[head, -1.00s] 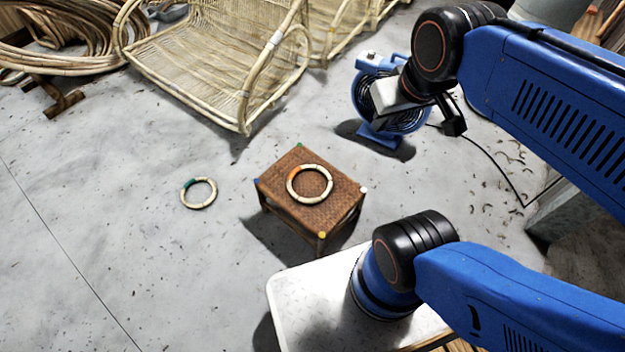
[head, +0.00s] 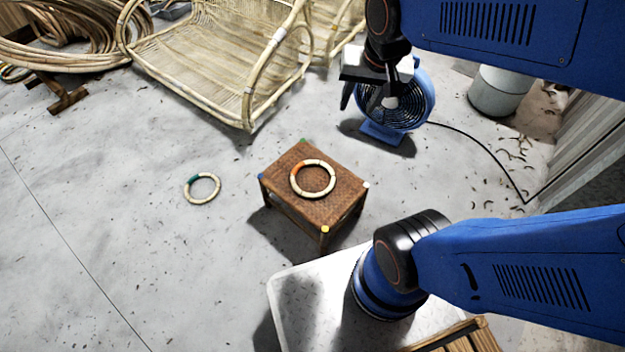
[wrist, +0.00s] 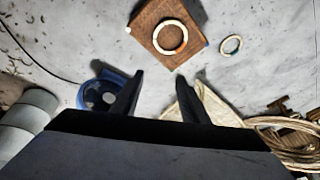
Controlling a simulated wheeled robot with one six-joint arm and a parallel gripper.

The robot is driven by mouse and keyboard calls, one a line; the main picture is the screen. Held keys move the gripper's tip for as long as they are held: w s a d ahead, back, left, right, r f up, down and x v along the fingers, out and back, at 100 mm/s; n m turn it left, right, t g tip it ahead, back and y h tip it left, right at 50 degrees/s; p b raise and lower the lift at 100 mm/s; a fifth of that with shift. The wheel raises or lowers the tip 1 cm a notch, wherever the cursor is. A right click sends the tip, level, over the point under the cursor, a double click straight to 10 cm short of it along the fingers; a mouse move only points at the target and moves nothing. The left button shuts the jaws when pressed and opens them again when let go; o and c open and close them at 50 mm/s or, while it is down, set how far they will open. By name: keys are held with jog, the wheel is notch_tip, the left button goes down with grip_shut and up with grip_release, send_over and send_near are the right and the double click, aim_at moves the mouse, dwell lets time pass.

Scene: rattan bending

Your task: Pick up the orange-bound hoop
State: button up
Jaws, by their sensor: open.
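The orange-bound hoop (head: 313,179) is a pale rattan ring with an orange wrap at its upper left. It lies flat on a woven brown stool (head: 290,210). In the wrist view the hoop (wrist: 171,52) lies on the stool (wrist: 150,16), beyond my fingertips. My gripper (head: 367,98) is in the air in front of the blue fan, up and to the right of the hoop. In the wrist view my gripper (wrist: 159,74) shows two spread dark fingers with nothing between them. A second hoop (head: 202,188) with a green wrap lies on the floor left of the stool.
A blue fan (head: 394,104) with a trailing cable stands behind the stool. A rattan chair (head: 205,60) and coiled rattan (head: 75,40) are at the back left. A grey bin (head: 499,92) stands at the right.

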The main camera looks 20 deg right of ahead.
jog(key=w+a+f+m+g, duration=0.1)
jog(key=w+f+m, duration=0.25)
jog(key=w, duration=0.45)
jog(key=m+g, duration=0.3)
jog(key=m, duration=0.6)
send_over(307, 161)
notch_tip(307, 161, down, 24)
jog(key=f, duration=1.2)
jog(key=shift+w+a+f, duration=0.1)
jog(key=shift+w+a, duration=0.1)
jog(key=shift+w, duration=0.1)
jog(key=shift+s+d+f, duration=0.1)
jog(key=shift+s+f, duration=0.05)
jog(key=shift+f, duration=1.15)
jog(key=shift+s+f, duration=0.15)
jog(key=shift+f, duration=1.15)
grip_shut()
